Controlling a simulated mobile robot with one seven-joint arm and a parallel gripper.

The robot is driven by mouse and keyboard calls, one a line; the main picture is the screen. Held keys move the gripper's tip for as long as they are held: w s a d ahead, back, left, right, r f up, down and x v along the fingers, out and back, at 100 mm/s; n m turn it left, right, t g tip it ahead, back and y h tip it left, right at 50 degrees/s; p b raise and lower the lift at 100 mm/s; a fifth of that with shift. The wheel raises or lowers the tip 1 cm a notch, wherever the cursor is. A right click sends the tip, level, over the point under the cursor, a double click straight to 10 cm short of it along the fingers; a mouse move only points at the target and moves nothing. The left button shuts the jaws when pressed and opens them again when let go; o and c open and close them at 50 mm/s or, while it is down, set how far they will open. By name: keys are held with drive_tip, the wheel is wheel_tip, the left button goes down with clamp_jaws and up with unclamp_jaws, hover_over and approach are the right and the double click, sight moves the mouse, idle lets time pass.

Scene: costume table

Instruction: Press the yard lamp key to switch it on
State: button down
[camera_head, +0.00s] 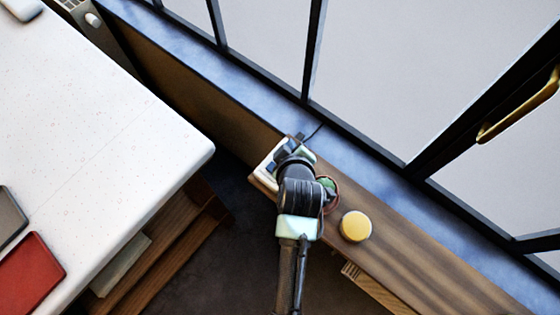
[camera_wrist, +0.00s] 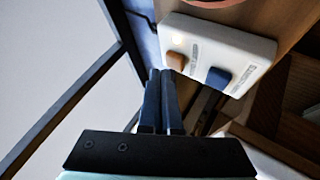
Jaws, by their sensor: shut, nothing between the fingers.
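A white switch panel (camera_wrist: 236,45) lies on the wooden ledge and carries two keys. The orange-brown key (camera_wrist: 176,61) is nearer my fingertips; the blue key (camera_wrist: 217,80) is farther right. Each has a small printed label, too small to read, so I cannot tell which is the yard lamp key. My gripper (camera_wrist: 160,72) is shut and empty, its tips just left of the brown key; I cannot tell whether they touch it. In the head view my arm covers most of the panel (camera_head: 264,175), and its keys are hidden.
A yellow round object (camera_head: 355,226) and a partly hidden round reddish-rimmed item (camera_head: 331,190) stand on the wooden ledge (camera_head: 430,270). Black-framed windows (camera_head: 312,50) run behind it. A white table (camera_head: 90,130) with a red item (camera_head: 30,273) is at left.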

drive_tip(key=shift+r, duration=0.15)
wheel_tip(320, 180, up, 6)
drive_tip(key=p, duration=0.5)
idle(0.6)
drive_tip(key=shift+w, duration=0.1)
drive_tip(key=w+r+m+t, duration=0.2)
drive_tip(key=w+r+t, duration=0.1)
drive_tip(key=r, duration=0.9)
drive_tip(key=w+r+m+t, duration=0.1)
drive_tip(key=w+r+t, duration=0.2)
drive_tip(key=r, duration=0.8)
drive_tip(key=w+r+m+t, duration=0.2)
drive_tip(key=w+r+t, duration=0.1)
drive_tip(key=r, duration=0.9)
drive_tip(key=s+r+m+t, duration=0.1)
drive_tip(key=s+r+t, duration=0.2)
drive_tip(key=r, duration=0.7)
drive_tip(key=s+r+m+t, duration=0.2)
drive_tip(key=s+r+t, duration=0.1)
drive_tip(key=s+r, duration=0.4)
drive_tip(key=s+r+m+t+h, duration=0.1)
drive_tip(key=s+r, duration=0.4)
drive_tip(key=r, duration=0.8)
drive_tip(key=shift+s+a+m+t, duration=0.2)
drive_tip(key=shift+m+t, duration=0.4)
drive_tip(key=shift+t, duration=0.5)
